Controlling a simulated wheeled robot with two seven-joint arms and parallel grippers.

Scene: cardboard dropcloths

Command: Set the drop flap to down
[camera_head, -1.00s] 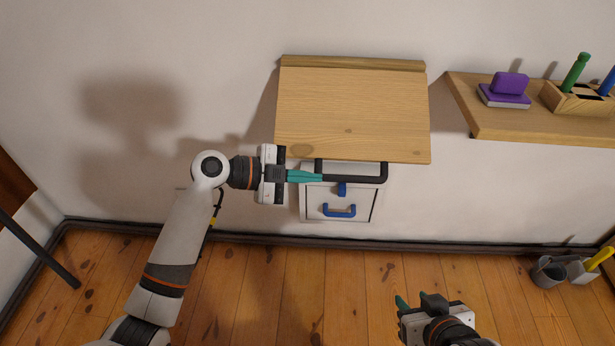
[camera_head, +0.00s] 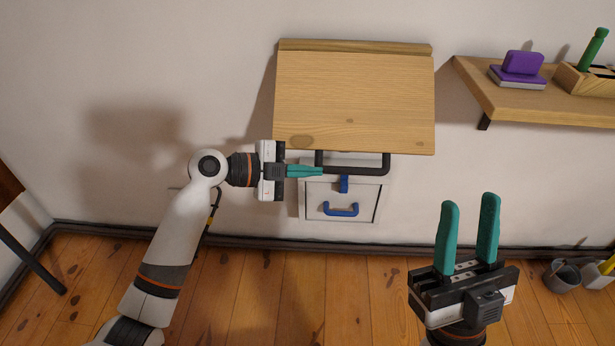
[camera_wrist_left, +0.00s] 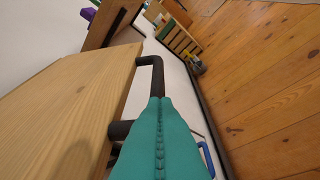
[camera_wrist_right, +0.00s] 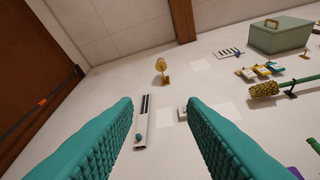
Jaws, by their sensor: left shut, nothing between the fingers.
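The drop flap (camera_head: 352,98) is a light wooden board on the wall, its broad face turned to me. A dark U-shaped bar (camera_head: 385,168) hangs from its lower edge and also shows in the left wrist view (camera_wrist_left: 147,60). My left gripper (camera_head: 320,172) is shut and empty at the bar's left end, just below the board's lower edge. In the left wrist view its closed teal fingers (camera_wrist_left: 160,102) overlap the bar; I cannot tell if they touch. My right gripper (camera_head: 470,228) is open and empty, low and to the right, away from the flap.
A white cabinet front with a blue handle (camera_head: 341,210) and blue latch (camera_head: 344,184) is below the flap. A wooden shelf (camera_head: 500,100) at right carries a purple item (camera_head: 522,62) and a wooden holder. Grey pots (camera_head: 562,276) stand on the floor at right. The central floor is free.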

